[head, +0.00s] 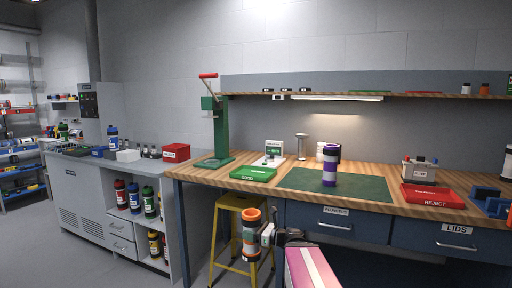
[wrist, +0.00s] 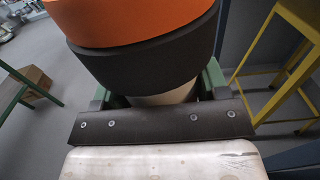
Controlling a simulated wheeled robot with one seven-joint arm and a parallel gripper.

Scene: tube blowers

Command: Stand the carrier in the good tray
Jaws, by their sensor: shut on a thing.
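An orange, black and white carrier (head: 251,235) is held upright in front of the bench, before the yellow stool. My gripper (head: 262,234) is shut on its middle from the right. In the wrist view the carrier's orange and black end (wrist: 135,55) fills the top, and its pale body sits between the jaws of my gripper (wrist: 165,102). The good tray appears to be the green tray (head: 253,174) on the bench, above and beyond the held carrier; its label is too small to read.
The red reject tray (head: 432,196) lies at the bench's right. A green press (head: 219,135) stands left of the green tray, and a small white device (head: 273,152) behind it. The yellow stool (head: 236,222) stands under the bench front edge. A grey cabinet (head: 90,205) is at left.

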